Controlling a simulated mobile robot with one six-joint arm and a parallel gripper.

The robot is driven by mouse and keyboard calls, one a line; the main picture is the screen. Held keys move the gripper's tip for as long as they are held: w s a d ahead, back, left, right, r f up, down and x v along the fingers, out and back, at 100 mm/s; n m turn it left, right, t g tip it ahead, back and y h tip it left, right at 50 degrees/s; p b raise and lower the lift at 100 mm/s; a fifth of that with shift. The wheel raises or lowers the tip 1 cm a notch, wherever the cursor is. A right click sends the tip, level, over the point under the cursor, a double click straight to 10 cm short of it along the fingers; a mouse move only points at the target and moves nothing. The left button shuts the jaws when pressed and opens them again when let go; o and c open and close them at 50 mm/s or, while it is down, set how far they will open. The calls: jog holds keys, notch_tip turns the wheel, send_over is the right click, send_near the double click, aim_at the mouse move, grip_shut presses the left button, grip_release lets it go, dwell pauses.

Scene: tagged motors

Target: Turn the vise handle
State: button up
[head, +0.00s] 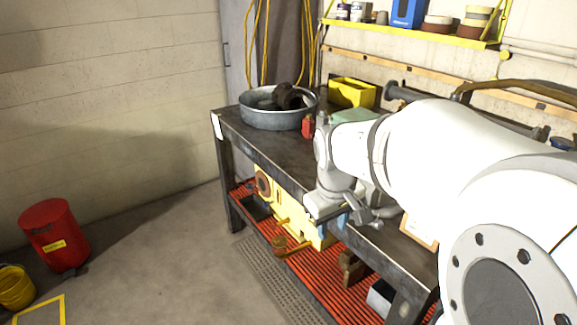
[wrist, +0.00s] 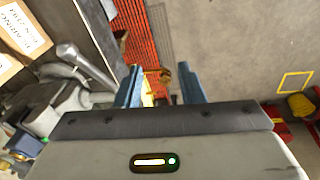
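The grey vise (wrist: 62,105) shows at the left of the wrist view, on the workbench. A grey metal bar (wrist: 88,68), which looks like its handle or screw, slants down toward my left finger. My gripper (wrist: 158,72) has two blue fingers spread apart with nothing held between them. The fingers are to the right of the bar and look apart from it. In the head view my gripper (head: 350,218) is over the bench's front edge, beside grey vise parts (head: 378,207). My wrist and arm hide most of the vise there.
The dark workbench (head: 262,146) carries a round metal tub (head: 275,118), a red can (head: 308,126) and a yellow bin (head: 352,92). A yellow machine (head: 300,222) sits on the red lower shelf (head: 320,288). A red drum (head: 55,235) stands left; the floor between is clear.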

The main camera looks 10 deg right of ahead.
jog(key=w+d+n, duration=0.2)
jog(key=w+d, duration=0.5)
jog(key=w, duration=0.1)
jog(key=shift+g+h, duration=0.4)
jog(key=f, duration=0.2)
jog(key=d+f, duration=0.1)
jog(key=f, duration=0.2)
jog(key=f+p, duration=0.1)
jog(key=f, duration=0.1)
jog(key=shift+w+d+f, duration=0.2)
jog(key=shift+w, duration=0.2)
jog(key=shift+c, duration=0.4)
grip_shut()
